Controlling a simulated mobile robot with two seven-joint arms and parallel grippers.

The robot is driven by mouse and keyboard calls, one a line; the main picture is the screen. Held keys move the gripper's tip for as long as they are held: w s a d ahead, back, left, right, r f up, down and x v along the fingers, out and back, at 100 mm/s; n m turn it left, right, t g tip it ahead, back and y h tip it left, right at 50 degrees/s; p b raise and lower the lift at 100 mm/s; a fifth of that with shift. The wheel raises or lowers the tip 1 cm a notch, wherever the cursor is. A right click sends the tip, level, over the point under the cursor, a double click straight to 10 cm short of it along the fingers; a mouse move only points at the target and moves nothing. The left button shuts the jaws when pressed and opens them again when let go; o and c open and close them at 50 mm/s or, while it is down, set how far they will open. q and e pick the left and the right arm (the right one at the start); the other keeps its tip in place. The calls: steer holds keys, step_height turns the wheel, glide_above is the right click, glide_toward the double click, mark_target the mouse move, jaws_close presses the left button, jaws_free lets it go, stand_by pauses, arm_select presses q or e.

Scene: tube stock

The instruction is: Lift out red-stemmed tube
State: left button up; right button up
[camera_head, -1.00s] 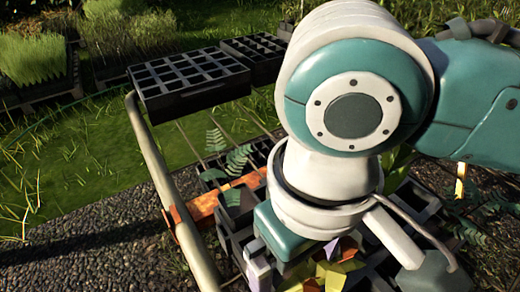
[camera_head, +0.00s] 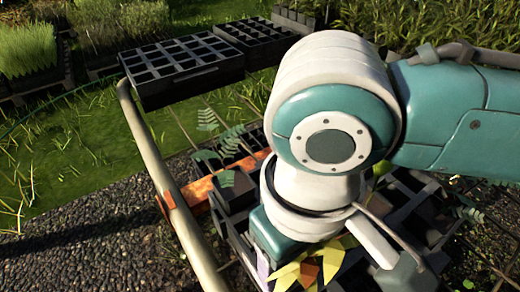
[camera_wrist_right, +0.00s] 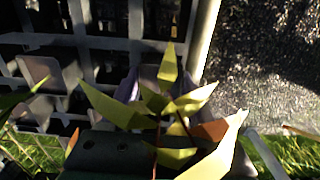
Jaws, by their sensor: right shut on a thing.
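The plant of the red-stemmed tube (camera_wrist_right: 155,135) has pointed yellow-green leaves and a thin dark reddish stem, seen close up in the right wrist view. Its leaves (camera_head: 308,268) also show below my right wrist in the head view, with an orange leaf among them. My right gripper (camera_wrist_right: 160,85) has pale lilac fingers on either side of the plant and is shut on it. The leaves cover the grip, and the tube's body is hidden. In the head view one lilac finger (camera_head: 263,263) shows beside the leaves. My left gripper is out of view.
Dark rack cells (camera_head: 232,195) with ferns lie left of my wrist. Gravel (camera_head: 90,240) is open at left.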

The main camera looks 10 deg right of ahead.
jaws_close()
stand_by(0.5)
